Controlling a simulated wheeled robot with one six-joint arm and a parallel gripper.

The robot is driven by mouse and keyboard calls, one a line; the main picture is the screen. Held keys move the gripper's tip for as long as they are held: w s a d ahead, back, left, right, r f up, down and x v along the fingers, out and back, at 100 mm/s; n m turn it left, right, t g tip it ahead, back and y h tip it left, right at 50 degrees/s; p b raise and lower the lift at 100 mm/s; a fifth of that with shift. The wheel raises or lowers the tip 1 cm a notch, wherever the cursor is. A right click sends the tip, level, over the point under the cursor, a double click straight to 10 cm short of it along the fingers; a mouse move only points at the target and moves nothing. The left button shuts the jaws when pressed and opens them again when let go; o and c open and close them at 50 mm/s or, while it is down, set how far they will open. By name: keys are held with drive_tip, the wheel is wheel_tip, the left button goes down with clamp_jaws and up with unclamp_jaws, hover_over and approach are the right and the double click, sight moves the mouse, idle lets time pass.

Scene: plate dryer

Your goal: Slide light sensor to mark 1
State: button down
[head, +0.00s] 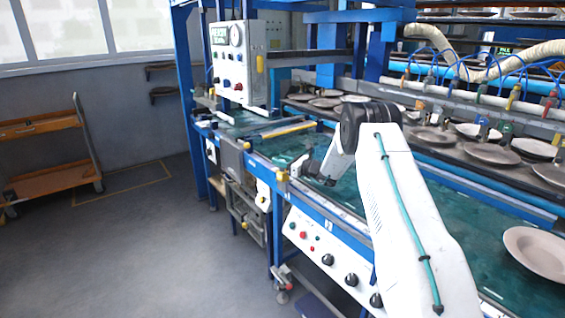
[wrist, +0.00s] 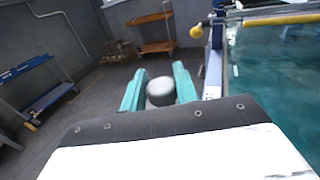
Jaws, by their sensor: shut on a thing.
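My gripper (wrist: 158,84) has its two teal fingers on either side of a grey, round-topped knob (wrist: 160,91) in the wrist view. The knob is held between the fingers; it appears to be part of the light sensor, but its body is hidden below. In the head view my gripper (head: 298,168) is at the front edge of the conveyor, beside a small yellow block (head: 282,176) on the blue side rail (head: 262,170). I cannot make out mark 1 in either view.
A control box (head: 238,62) hangs above the line. Plates (head: 492,154) lie at right. The floor at left is open, with an orange-shelved cart (head: 42,181).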

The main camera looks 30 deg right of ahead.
drive_tip(key=shift+w+a+r, duration=0.1)
drive_tip(key=shift+w, duration=0.05)
drive_tip(key=c, duration=1.1)
unclamp_jaws()
drive_tip(key=shift+w+a, duration=0.1)
drive_tip(key=shift+s+d, duration=0.45)
drive_tip(key=shift+d, duration=0.1)
drive_tip(key=v, duration=0.6)
drive_tip(key=shift+s, duration=0.35)
drive_tip(key=shift+d, duration=0.1)
